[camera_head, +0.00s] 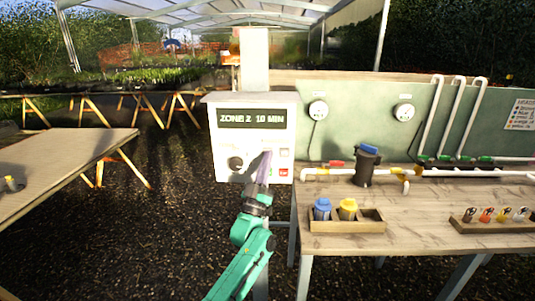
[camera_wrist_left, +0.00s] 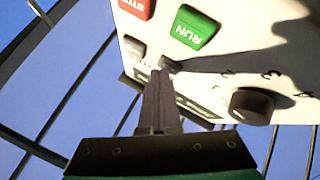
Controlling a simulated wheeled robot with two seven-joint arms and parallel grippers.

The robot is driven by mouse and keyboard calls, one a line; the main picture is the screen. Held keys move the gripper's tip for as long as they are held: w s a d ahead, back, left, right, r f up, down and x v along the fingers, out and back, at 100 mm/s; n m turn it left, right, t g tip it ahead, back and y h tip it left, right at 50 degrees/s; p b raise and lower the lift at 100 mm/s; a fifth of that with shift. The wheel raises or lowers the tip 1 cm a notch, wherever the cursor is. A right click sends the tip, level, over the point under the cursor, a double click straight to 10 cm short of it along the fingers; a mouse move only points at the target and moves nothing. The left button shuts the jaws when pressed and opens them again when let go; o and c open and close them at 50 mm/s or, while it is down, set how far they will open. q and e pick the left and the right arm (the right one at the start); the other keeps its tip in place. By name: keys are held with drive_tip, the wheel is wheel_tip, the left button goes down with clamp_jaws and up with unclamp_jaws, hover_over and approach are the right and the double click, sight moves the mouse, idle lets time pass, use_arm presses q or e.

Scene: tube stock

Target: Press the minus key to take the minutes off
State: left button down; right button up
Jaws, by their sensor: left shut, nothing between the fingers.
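A white control box (camera_head: 222,150) stands on a post, its dark display (camera_head: 252,118) reading "ZONE 2 10 MIN". My left gripper (camera_head: 266,156) is shut and empty in front of the box's keys, right of the black dial (camera_head: 236,163). In the left wrist view, upside down, the shut fingertips (camera_wrist_left: 160,74) are at the edge of one grey key (camera_wrist_left: 172,65), which they partly cover. I cannot tell whether they touch it. Another grey key (camera_wrist_left: 133,46) is beside it. No plus or minus sign is legible. My right gripper is out of view.
A green RUN key (camera_wrist_left: 195,27) and a red STOP key (camera_wrist_left: 138,7) are close to the grey keys. A wooden bench (camera_head: 420,211) with pipes and a tray (camera_head: 346,226) stands right of the box. Another table (camera_head: 65,160) stands left, with open gravel between.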

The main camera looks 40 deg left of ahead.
use_arm(q)
drive_tip(key=shift+s+d+p, duration=0.45)
drive_tip(key=shift+s+d, duration=0.05)
drive_tip(key=shift+s, duration=0.1)
drive_tip(key=shift+s+d+p, duration=0.7)
drive_tip(key=shift+s+d, duration=0.05)
drive_tip(key=shift+s, duration=0.25)
drive_tip(key=shift+s+d+p, duration=0.7)
drive_tip(key=shift+s+d, duration=0.05)
drive_tip(key=shift+s, duration=0.2)
